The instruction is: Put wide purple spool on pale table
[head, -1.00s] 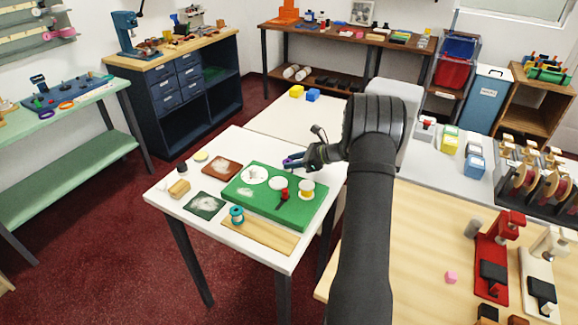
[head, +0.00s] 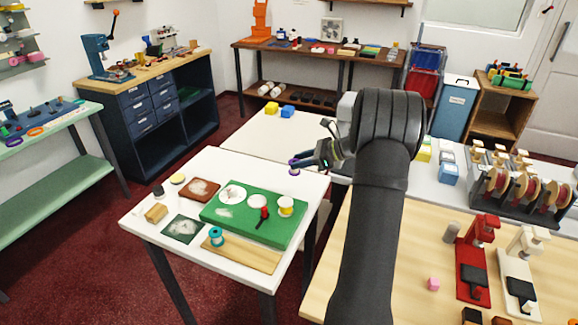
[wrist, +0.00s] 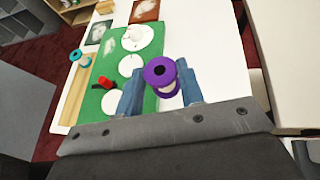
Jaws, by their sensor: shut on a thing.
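The wide purple spool (head: 294,168) is between the fingers of my gripper (head: 308,164). In the wrist view the purple spool (wrist: 160,72) shows its round top flange and dark centre hole, with a finger on each side. My gripper (wrist: 160,92) is shut on it. In the head view it appears over the back right part of the white table (head: 222,163), beyond the green board (head: 262,228); its exact height is unclear. A pale cream table (head: 262,137) stands behind, its right part hidden by my arm.
The green board carries white discs, a red-handled tool (head: 264,213) and a yellow-and-white spool (head: 286,206). A teal spool (head: 216,237) stands in front.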

